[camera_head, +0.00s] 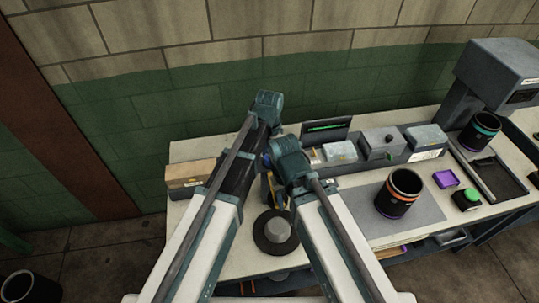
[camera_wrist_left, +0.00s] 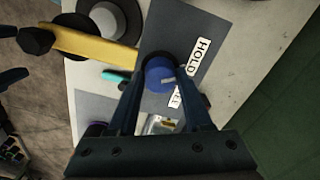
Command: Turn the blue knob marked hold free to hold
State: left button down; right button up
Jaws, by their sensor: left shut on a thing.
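The blue knob (camera_wrist_left: 159,76) is in the left wrist view, seen from above on a dark grey plate (camera_wrist_left: 190,30). My left gripper (camera_wrist_left: 157,72) is shut on it, one finger on each side. A pale mark on the knob's top points right, roughly between the white HOLD label (camera_wrist_left: 199,57) and a second label (camera_wrist_left: 176,98). The second label is partly covered by a finger, so only its last letters show. In the head view my left gripper (camera_head: 267,188) is mostly hidden behind my arms, and the knob cannot be made out. My right gripper is not clearly visible.
A yellow bar (camera_wrist_left: 95,46) and a grey disc with a black rim (camera_wrist_left: 112,18) lie close to the knob. On the workbench (camera_head: 240,262), an orange-banded black cylinder (camera_head: 398,195) stands right of my arms. Grey boxes (camera_head: 383,143) line the back.

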aim_at(269, 157)
dwell(0.3)
pick_arm(q)
jog(key=shift+c, duration=1.6)
grip_release()
jog(key=shift+r, duration=0.1)
notch_tip(269, 157, up, 14)
jog(key=p, duration=1.4)
jog(key=shift+f, duration=0.2)
